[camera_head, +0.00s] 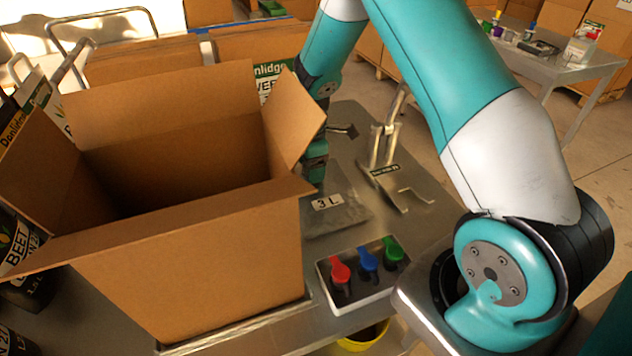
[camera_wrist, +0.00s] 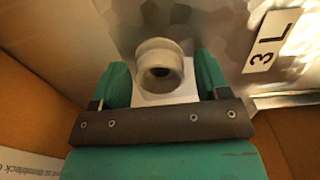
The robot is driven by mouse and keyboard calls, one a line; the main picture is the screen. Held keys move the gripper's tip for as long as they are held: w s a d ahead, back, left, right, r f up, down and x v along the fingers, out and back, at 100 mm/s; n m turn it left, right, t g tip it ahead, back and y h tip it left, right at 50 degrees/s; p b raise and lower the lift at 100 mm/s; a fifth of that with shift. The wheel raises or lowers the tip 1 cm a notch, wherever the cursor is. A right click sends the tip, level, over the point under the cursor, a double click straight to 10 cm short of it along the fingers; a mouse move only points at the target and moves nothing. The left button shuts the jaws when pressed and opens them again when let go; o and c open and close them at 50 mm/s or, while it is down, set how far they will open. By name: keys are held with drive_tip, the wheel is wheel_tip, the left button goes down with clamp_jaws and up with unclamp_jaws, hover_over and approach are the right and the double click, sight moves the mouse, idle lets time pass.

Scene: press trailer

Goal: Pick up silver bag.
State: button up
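The silver bag (camera_head: 345,217) lies on the metal table to the right of the open cardboard box, with a white "3 L" label on it. In the wrist view its shiny, crumpled surface (camera_wrist: 220,25) fills the upper part, with the label at the right. A grey round spout (camera_wrist: 158,68) with a dark opening shows on a pale square patch. My gripper (camera_wrist: 162,82) is open, with one teal finger on each side of the spout. I cannot tell whether either finger touches it. In the head view my gripper (camera_head: 315,165) is partly hidden by a box flap.
The big open cardboard box (camera_head: 200,265) stands close left of my gripper, flaps spread outward. A panel (camera_head: 362,292) with red, blue and green handles is in front of the bag. A metal bracket (camera_head: 405,190) stands to the right.

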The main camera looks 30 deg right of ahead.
drive_tip(key=c, duration=0.8)
drive_tip(key=shift+r, duration=0.1)
